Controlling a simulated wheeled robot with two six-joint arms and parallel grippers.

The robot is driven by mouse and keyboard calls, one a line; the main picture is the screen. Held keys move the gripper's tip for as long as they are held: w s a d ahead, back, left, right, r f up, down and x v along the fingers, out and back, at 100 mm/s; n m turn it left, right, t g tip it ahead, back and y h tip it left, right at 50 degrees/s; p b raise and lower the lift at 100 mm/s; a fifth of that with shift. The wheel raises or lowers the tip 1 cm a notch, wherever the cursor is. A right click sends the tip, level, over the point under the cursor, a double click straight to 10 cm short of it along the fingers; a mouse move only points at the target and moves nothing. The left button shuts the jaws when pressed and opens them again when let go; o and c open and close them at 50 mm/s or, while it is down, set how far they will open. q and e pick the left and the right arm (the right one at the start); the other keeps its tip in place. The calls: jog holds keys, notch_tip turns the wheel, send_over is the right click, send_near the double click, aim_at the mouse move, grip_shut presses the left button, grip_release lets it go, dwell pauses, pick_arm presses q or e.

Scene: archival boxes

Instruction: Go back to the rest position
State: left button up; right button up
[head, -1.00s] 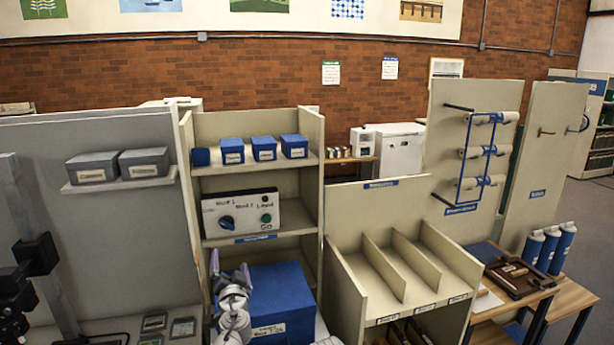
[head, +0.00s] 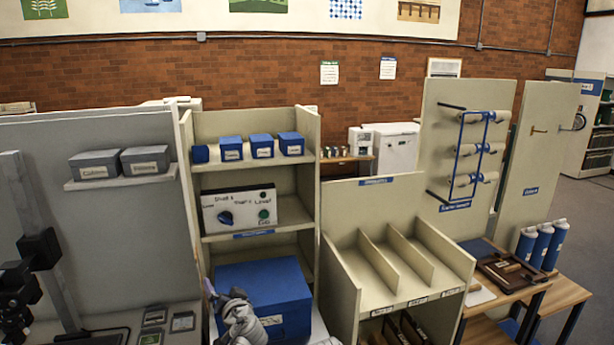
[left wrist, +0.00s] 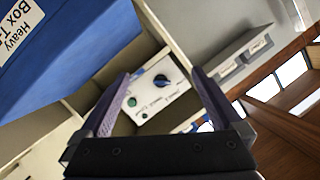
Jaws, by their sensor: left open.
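My left gripper (head: 212,290) is low in the head view, in front of the left part of the large blue box (head: 268,290). Its jaws are open with nothing between them. In the left wrist view, the open purple fingers (left wrist: 163,80) frame the white control panel, which lies beyond them. The blue box (left wrist: 65,55) fills the upper left there, with a label reading "Heavy Box" and more that is cut off. The gripper looks apart from the box. My right gripper is not in view.
A beige shelf (head: 318,165) holds several small blue boxes (head: 262,146) and the white panel (head: 240,209) with knobs. A divided rack (head: 347,265) stands to the right. Grey boxes (head: 96,164) sit on a wall shelf, left. A post with a black device (head: 38,250) stands far left.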

pick_arm(q)
jog(key=s+d+f+g+h, duration=0.1)
jog(key=s+d+f+g, duration=0.25)
jog(key=s+f, duration=0.2)
jog(key=s+d+f+g+h, duration=0.1)
jog(key=s+d+f+g, duration=0.1)
jog(key=s+f+g, duration=0.3)
jog(key=s+d+f+m+g+h, duration=0.2)
jog(key=s+d+f+g+h, duration=0.2)
jog(key=s+d, duration=0.6)
jog(key=s+f+g, duration=0.1)
jog(key=s+f, duration=0.1)
jog(key=s, duration=0.2)
jog(key=shift+d+f+m, duration=0.15)
jog(key=shift+d+m, duration=0.05)
jog(key=shift+m, duration=0.1)
